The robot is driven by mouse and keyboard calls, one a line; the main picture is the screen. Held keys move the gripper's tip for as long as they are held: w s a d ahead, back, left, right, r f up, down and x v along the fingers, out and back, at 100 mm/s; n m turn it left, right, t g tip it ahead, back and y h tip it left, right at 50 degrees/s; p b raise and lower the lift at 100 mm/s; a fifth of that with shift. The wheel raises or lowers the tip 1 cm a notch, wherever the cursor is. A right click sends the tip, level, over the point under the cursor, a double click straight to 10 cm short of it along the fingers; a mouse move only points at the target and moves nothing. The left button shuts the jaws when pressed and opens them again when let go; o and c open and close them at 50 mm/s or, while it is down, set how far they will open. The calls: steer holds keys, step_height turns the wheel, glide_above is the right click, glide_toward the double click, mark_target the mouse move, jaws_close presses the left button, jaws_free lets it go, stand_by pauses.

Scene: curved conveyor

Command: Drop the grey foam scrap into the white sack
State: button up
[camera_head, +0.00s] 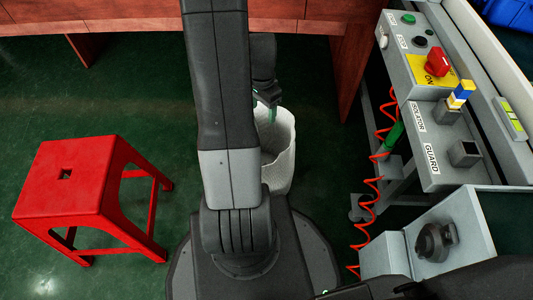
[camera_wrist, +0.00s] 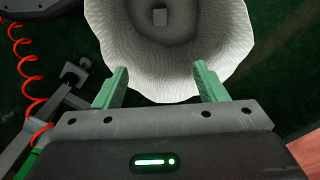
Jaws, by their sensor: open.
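The white sack (camera_head: 284,172) stands open on the floor, partly hidden behind my arm in the head view. In the wrist view I look down into the sack (camera_wrist: 220,40). A small grey block, the grey foam scrap (camera_wrist: 160,17), lies at the bottom inside it. My gripper (camera_wrist: 157,85) is open and empty above the near part of the sack's rim, its two green fingers well apart. In the head view only a bit of my gripper (camera_head: 271,113) shows, over the sack's mouth.
A red stool (camera_head: 75,180) stands at the left. A grey control box (camera_head: 440,130) with buttons and a coiled red cable (camera_head: 370,210) is at the right. A reddish wooden bench (camera_head: 330,30) is at the back. Green floor is clear between stool and bench.

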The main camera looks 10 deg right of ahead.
step_height(320, 180, up, 9)
steer(key=p, duration=0.2)
steer(key=shift+f+p, duration=0.2)
steer(key=shift+p, duration=0.1)
steer(key=shift+f, duration=0.15)
step_height(320, 180, down, 10)
steer(key=b, duration=0.2)
steer(key=shift+r, duration=0.2)
steer(key=shift+f, duration=0.1)
stand_by(0.5)
